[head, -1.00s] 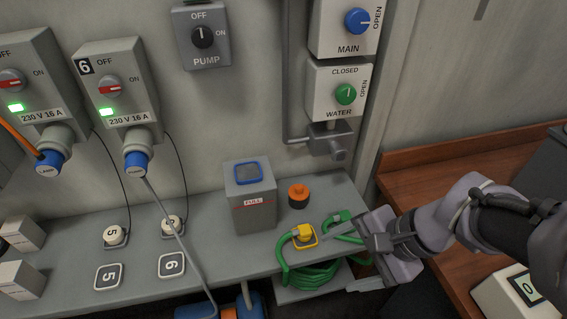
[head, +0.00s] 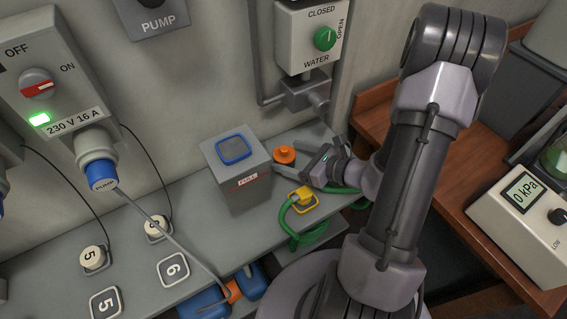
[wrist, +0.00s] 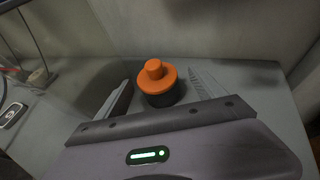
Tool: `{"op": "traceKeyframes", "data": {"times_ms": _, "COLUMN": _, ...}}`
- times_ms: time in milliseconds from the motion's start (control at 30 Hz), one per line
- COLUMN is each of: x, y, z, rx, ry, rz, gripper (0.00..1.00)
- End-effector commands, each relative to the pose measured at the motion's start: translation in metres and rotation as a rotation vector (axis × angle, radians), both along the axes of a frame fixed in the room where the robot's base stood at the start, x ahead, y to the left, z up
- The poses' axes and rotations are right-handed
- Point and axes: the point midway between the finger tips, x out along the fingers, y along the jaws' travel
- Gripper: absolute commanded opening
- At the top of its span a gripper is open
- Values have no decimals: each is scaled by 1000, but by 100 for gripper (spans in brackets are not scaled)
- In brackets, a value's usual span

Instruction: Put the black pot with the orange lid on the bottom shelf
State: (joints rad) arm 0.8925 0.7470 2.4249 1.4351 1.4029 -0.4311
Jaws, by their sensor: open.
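The black pot with the orange lid (wrist: 157,84) stands upright on the grey shelf top (wrist: 228,78), near the wall. In the wrist view it sits between my two open fingers, a little beyond the gripper's body, with a gap on each side. In the head view the pot's orange lid (head: 285,154) shows just left of my gripper (head: 294,173), which reaches in from the right at low height. My gripper is open and empty. The head view hides the pot's lower part behind a finger. The bottom shelf cannot be made out clearly now.
A grey box with a blue-rimmed top (head: 237,175) stands close left of the pot. A yellow fitting (head: 302,199) with a green hose (head: 300,235) lies in front. A wooden bench (head: 480,215) with a gauge box (head: 530,210) is at the right.

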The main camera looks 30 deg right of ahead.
Motion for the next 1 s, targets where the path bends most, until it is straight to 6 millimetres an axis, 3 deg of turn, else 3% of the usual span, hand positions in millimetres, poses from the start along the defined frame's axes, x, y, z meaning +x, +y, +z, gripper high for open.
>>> {"op": "traceKeyframes", "data": {"times_ms": 300, "x": 41, "y": 23, "z": -24, "rx": -1, "ry": -1, "rz": 5, "gripper": 79}}
{"op": "traceKeyframes", "data": {"times_ms": 567, "x": 44, "y": 24, "z": -23, "rx": 0, "ry": 0, "rz": 0, "gripper": 78}}
{"op": "traceKeyframes", "data": {"times_ms": 900, "x": 44, "y": 23, "z": -23, "rx": 0, "ry": 0, "rz": 1, "gripper": 11}}
{"op": "traceKeyframes", "data": {"times_ms": 967, "x": 44, "y": 23, "z": -23, "rx": 0, "ry": 0, "rz": 1, "gripper": 0}}
{"op": "traceKeyframes", "data": {"times_ms": 1000, "x": 44, "y": 23, "z": -23, "rx": 0, "ry": 0, "rz": 1, "gripper": 0}}
